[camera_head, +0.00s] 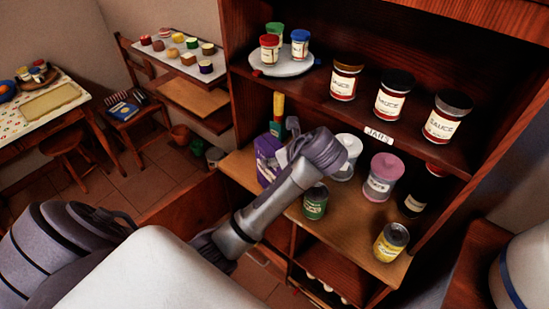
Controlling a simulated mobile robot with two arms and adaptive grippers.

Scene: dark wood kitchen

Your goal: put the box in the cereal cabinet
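A purple box (266,158) stands at the left end of the middle shelf of the wooden cabinet (241,164). My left arm comes in from the lower left and reaches across the front of this shelf. Its gripper (284,156) is at the box's right side, folded back behind the wrist. The fingers are small and partly hidden, so I cannot tell whether they touch or hold the box. My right gripper is not in view. No cabinet label reading cereal is legible; one label (379,136) on the shelf edge seems to read "JARS".
Sauce jars (392,96) and a plate (285,66) with small jars fill the upper shelf. A green can (315,203), pink-lidded jar (382,178) and yellow can (390,243) stand on the middle shelf. A table (70,112) and chair (138,118) are at left.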

